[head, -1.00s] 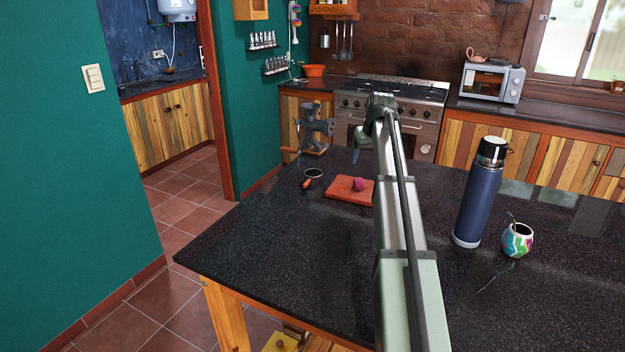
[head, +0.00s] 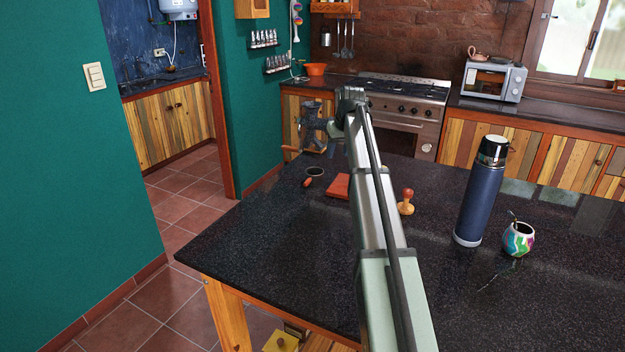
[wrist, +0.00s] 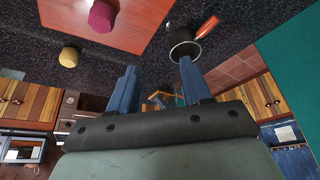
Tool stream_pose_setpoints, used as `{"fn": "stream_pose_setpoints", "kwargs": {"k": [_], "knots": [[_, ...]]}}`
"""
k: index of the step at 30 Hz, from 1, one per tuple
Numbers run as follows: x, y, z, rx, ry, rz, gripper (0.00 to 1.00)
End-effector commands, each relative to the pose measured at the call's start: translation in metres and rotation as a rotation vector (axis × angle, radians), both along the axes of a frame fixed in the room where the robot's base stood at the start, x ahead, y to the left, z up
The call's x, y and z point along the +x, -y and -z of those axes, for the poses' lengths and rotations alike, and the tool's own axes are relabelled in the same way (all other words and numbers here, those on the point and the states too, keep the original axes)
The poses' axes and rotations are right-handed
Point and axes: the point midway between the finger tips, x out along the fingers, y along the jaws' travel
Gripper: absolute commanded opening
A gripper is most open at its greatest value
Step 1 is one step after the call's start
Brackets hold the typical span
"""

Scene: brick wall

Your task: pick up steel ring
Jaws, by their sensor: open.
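The steel ring (head: 314,171) stands on the dark countertop, left of the red board in the head view. In the wrist view the ring (wrist: 184,38) shows as a light rim with a dark inside, close beyond the tip of the right-hand finger. I cannot tell whether they touch. My gripper (wrist: 157,64) is open, with its two blue fingers apart and nothing seen between them. In the head view my arm hides most of the gripper.
An orange-red handled object (head: 307,182) lies beside the ring. The red board (head: 338,186) bears a magenta item (wrist: 102,16). A wooden-handled stamp (head: 406,203), blue flask (head: 480,195) and colourful cup (head: 518,239) stand right. A metal grinder (head: 311,122) stands behind. The front-left counter is clear.

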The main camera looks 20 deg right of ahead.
Motion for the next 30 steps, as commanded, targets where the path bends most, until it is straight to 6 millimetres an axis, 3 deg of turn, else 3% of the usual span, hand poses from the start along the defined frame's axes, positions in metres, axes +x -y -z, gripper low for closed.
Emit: {"fn": "stream_pose_setpoints", "kwargs": {"k": [1, 6, 17, 30], "knots": [[0.014, -0.010, -0.003, 0.003, 0.000, -0.016, 0.49], [0.043, -0.043, -0.010, 0.003, -0.028, -0.114, 0.49], [0.056, -0.058, -0.013, -0.088, -0.066, -0.478, 0.49], [0.057, -0.063, -0.015, -0.275, -0.081, -1.238, 0.49]]}}
